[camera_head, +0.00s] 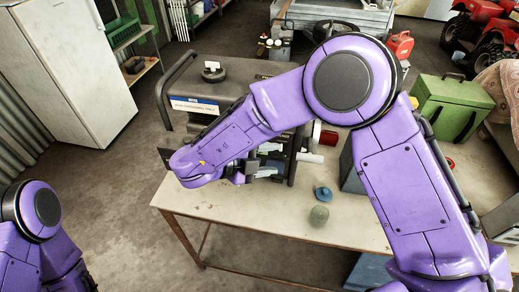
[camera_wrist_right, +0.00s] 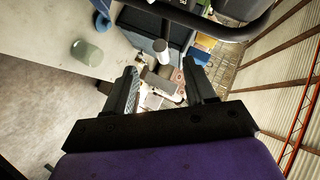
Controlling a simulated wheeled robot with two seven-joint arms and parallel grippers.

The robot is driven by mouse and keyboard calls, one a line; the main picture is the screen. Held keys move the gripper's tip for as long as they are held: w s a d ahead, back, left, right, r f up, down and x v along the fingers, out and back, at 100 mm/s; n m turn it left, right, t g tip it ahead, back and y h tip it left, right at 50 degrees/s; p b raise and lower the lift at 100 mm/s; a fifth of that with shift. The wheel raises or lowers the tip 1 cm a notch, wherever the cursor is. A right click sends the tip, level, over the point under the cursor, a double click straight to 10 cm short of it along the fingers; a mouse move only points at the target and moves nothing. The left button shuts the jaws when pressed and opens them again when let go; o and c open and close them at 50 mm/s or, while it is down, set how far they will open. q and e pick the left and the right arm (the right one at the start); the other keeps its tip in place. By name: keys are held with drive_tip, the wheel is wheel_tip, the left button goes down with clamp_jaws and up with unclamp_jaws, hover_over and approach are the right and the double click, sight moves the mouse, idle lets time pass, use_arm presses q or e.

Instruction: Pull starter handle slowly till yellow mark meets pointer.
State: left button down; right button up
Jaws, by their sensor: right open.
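A machine in a black tube frame (camera_head: 172,78), with a dark top and a blue-and-white label (camera_head: 195,105), stands on the workbench (camera_head: 270,215). It is partly hidden behind my right arm. My right gripper (camera_wrist_right: 166,85) is open in the wrist view, with nothing clearly held between its fingers. In the head view it (camera_head: 250,168) is small, at the machine's front. A pale cylinder (camera_wrist_right: 161,48) shows beyond the fingertips; I cannot tell whether it is the starter handle. I cannot make out a yellow mark or pointer. My left gripper is outside the view.
A blue round object (camera_head: 323,193) and a greenish jar (camera_head: 319,215) stand on the bench, right of my right gripper. A green box (camera_head: 450,105) is at the right. A white fridge (camera_head: 70,75) stands at the left. The bench's front left is clear.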

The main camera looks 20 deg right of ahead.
sight(296, 157)
drive_tip(key=p+x, duration=0.3)
drive_tip(key=x, duration=0.4)
drive_tip(key=shift+s+d, duration=0.1)
drive_tip(key=shift+d, duration=0.35)
drive_tip(key=shift+d+f, duration=0.2)
drive_tip(key=shift+d, duration=0.15)
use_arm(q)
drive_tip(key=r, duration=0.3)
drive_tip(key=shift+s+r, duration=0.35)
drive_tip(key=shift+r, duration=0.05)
use_arm(e)
drive_tip(key=shift+s, duration=0.1)
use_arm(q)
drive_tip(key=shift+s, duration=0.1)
use_arm(e)
clamp_jaws()
